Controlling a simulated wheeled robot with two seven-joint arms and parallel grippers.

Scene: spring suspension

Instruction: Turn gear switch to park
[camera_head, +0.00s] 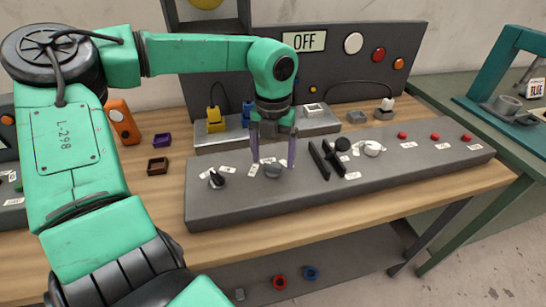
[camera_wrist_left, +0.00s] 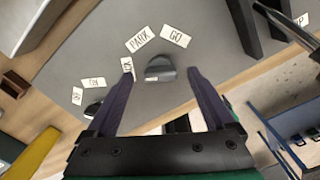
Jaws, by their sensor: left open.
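The gear switch is a dark grey rotary knob (camera_head: 273,171) on the sloping grey console (camera_head: 330,188). In the left wrist view the knob (camera_wrist_left: 160,70) sits between and slightly beyond my finger tips, beside a PARK label (camera_wrist_left: 139,39), a GO label (camera_wrist_left: 176,36) and a third label (camera_wrist_left: 127,67) that I cannot read surely. My left gripper (camera_head: 273,161) points down over the knob, fingers apart on either side of it. It also shows in the left wrist view (camera_wrist_left: 160,76). I cannot tell whether a finger touches the knob. My right gripper is out of view.
Another knob (camera_head: 217,180) with labels lies left of the gear switch. Black slider levers (camera_head: 325,160) stand close on its right, then a white knob (camera_head: 372,148) and red buttons (camera_head: 435,136). Behind are connectors on a grey block (camera_head: 235,131) and an upright panel with an OFF sign (camera_head: 304,41).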

